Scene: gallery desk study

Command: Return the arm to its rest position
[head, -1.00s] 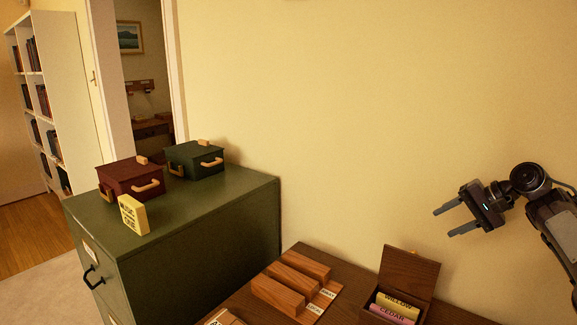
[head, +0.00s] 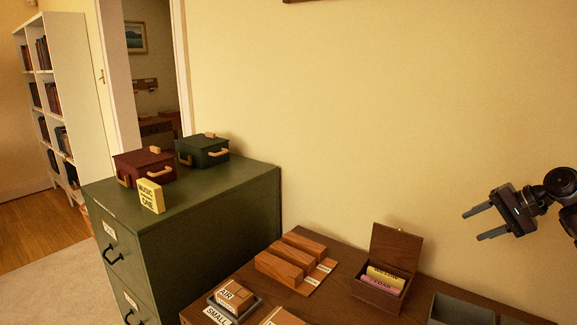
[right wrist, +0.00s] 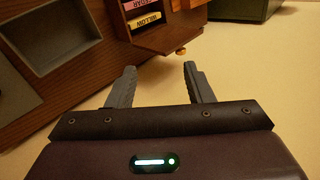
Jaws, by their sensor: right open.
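My right gripper (head: 472,226) is at the right of the head view, raised in front of the yellow wall and above the desk. Its two fingers are apart with nothing between them. In the right wrist view the open fingers (right wrist: 157,85) also show empty, pointing toward the desk and the open wooden box. My left gripper is not in view.
The desk (head: 340,291) holds an open wooden box (head: 384,300) with yellow and pink labelled pieces, a slotted wooden rack (head: 280,267), a grey tray (head: 460,312) and small labelled boxes. A green cabinet (head: 190,225) at left carries a red box (head: 146,168) and a green box (head: 203,151).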

